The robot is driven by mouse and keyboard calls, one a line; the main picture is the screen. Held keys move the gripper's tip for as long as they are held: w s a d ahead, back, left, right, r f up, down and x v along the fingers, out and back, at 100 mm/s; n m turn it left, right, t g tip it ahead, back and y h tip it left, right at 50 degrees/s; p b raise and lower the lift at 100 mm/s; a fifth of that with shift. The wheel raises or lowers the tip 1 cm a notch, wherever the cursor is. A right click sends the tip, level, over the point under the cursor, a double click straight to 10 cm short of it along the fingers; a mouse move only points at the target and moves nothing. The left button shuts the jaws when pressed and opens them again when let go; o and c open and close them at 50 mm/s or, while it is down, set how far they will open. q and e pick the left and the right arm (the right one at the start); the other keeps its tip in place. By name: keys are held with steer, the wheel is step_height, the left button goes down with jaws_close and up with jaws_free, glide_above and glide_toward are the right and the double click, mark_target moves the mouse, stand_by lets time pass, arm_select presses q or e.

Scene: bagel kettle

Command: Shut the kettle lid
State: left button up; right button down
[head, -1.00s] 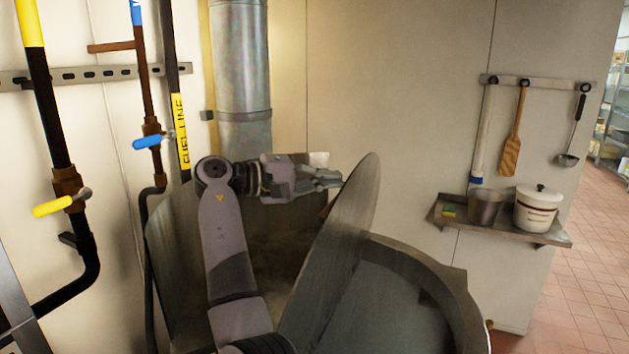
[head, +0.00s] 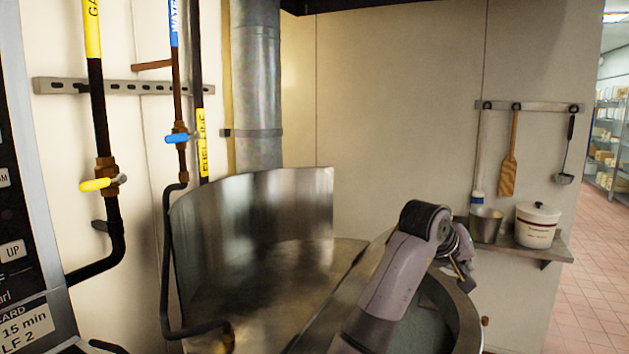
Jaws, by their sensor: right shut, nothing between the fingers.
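The steel kettle (head: 474,310) stands at the lower right, its curved rim showing beyond my right arm. Its lid (head: 338,308) no longer stands up in view; a grey metal surface lies low along the straight edge left of my arm. My arm covers much of the lid and opening, so I cannot tell whether the lid lies fully flat. A grey-green area shows inside the right rim. My right gripper (head: 461,272) is over the kettle's right side, shut and empty, partly hidden behind its own wrist. My left gripper is not in view.
A curved steel guard (head: 255,225) stands behind the kettle at left. Pipes with yellow (head: 97,184) and blue (head: 177,138) valve handles run along the left wall. A shelf (head: 552,254) holds a metal pot (head: 486,225) and a white crock (head: 537,226) close behind my gripper.

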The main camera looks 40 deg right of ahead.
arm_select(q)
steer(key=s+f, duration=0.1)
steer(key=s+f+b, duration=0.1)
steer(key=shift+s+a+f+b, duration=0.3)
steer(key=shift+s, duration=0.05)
arm_select(e)
step_height(320, 180, down, 6)
steer(key=s+d+t, duration=0.1)
steer(key=s, duration=0.1)
steer(key=shift+s+d+r+m+y, duration=0.2)
steer(key=shift+s+m+y, duration=0.1)
steer(key=shift+m, duration=0.1)
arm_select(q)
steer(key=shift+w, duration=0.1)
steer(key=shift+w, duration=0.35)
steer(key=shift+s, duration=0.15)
